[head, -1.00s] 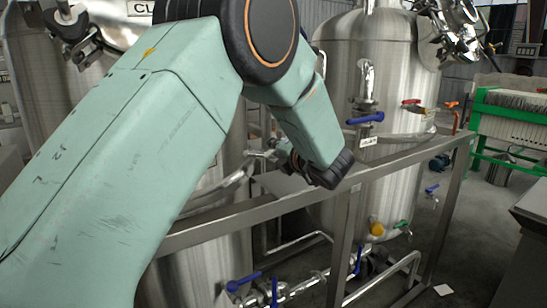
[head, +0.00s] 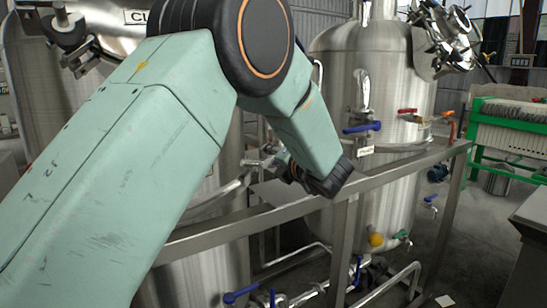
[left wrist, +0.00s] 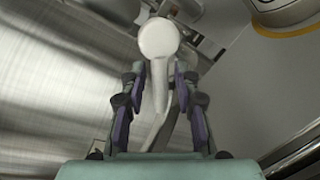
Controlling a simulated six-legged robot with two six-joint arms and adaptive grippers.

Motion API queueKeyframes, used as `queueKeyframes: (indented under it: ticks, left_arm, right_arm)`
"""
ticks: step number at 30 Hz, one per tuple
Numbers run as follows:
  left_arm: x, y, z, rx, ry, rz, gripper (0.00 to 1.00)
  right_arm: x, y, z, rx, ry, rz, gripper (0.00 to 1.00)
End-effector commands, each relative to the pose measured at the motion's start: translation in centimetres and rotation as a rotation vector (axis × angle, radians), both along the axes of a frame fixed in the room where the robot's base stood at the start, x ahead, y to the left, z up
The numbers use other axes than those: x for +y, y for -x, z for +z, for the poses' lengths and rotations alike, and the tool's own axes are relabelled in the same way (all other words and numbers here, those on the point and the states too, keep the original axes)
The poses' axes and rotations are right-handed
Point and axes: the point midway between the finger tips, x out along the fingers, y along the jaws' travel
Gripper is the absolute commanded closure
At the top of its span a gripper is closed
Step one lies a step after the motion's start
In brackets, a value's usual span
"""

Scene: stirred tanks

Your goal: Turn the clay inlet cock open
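A tank with a label starting "CL" (head: 136,17) stands at the left of the head view, largely behind my left arm. My left gripper (head: 272,165) is beside this tank, above the steel rail, and partly hidden by my wrist. In the left wrist view my left gripper (left wrist: 156,88) is open, its purple-padded fingers on either side of a pale lever-like part (left wrist: 159,75) with a round end. I cannot tell whether the fingers touch it. This part looks like the cock's handle, but its link to the tank is hidden. My right gripper is not in view.
A steel frame rail (head: 400,163) runs in front of the tanks. A second tank (head: 330,85) carries a blue-handled cock (head: 362,128) and a red-handled one (head: 407,111). More blue handles (head: 240,292) sit low down. A green-framed machine (head: 505,125) stands at the right.

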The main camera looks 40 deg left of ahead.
Motion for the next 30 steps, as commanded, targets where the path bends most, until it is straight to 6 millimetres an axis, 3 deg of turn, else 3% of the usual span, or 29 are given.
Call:
queueKeyframes:
  ticks: [11,24,30]
  left_arm:
    - [-0.2,0.2,0.0,0.002,0.000,0.001,0.64]
    - [-5.4,3.1,1.0,0.001,-0.001,0.000,0.64]
    - [-6.3,3.7,1.1,0.000,0.002,0.001,0.64]
  right_arm:
    - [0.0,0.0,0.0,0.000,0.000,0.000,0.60]
    - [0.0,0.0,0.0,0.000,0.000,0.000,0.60]
    - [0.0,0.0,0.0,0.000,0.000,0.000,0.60]
